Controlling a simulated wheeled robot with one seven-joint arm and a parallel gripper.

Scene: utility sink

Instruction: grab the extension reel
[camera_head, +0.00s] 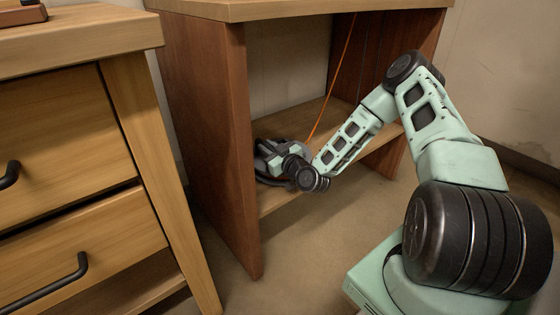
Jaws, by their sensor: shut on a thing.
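The extension reel (264,166) is a dark grey, rounded thing on the lower shelf of the wooden unit, near its left side panel. My gripper (268,154) reaches into the open front of the unit from the right and is shut on the reel. The wrist and the gripper body cover much of the reel, so the exact place of the grip is hard to see. The reel appears to be at shelf height; I cannot tell whether it touches the shelf.
The wooden unit has a top board (290,9), a left side panel (215,130) and a lower shelf (281,198) close around my arm. A thin orange cord (333,82) runs up inside. A drawer cabinet (62,150) stands at left. Some floor (310,255) is clear in front.

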